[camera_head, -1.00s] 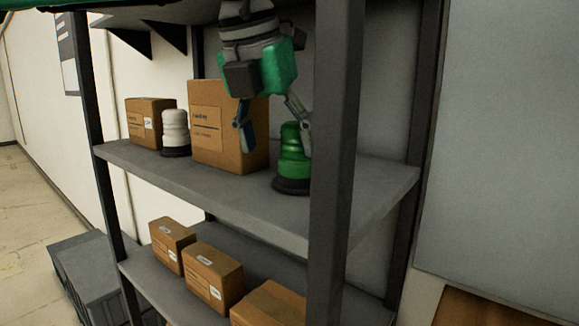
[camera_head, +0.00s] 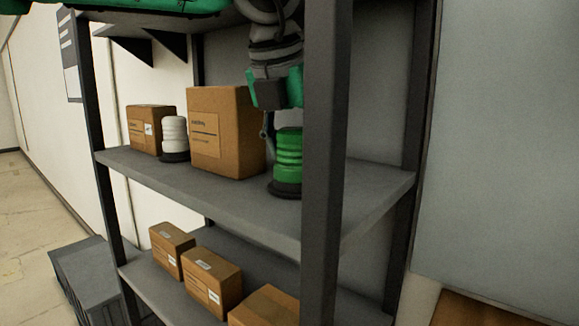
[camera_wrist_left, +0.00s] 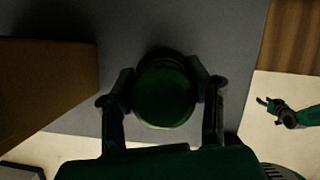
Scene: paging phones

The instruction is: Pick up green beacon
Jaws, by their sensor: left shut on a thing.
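The green beacon (camera_head: 288,152) has a ribbed green body and a dark round base. It stands upright at the right end of the middle shelf (camera_head: 235,197), beside the large box. My left gripper (camera_head: 283,135) comes down on it from above, with one finger showing on its left side. The dark shelf post hides the other side. In the left wrist view the beacon's round green top (camera_wrist_left: 165,94) lies between both fingers, which are shut on it. My right gripper (camera_wrist_left: 267,103) shows small at the right of that view; its opening is unclear.
A large cardboard box (camera_head: 222,135) stands close left of the green beacon. A white beacon (camera_head: 174,138) and a smaller box (camera_head: 146,128) stand farther left. The dark front post (camera_head: 328,150) is close on the right. Several boxes sit on the lower shelf.

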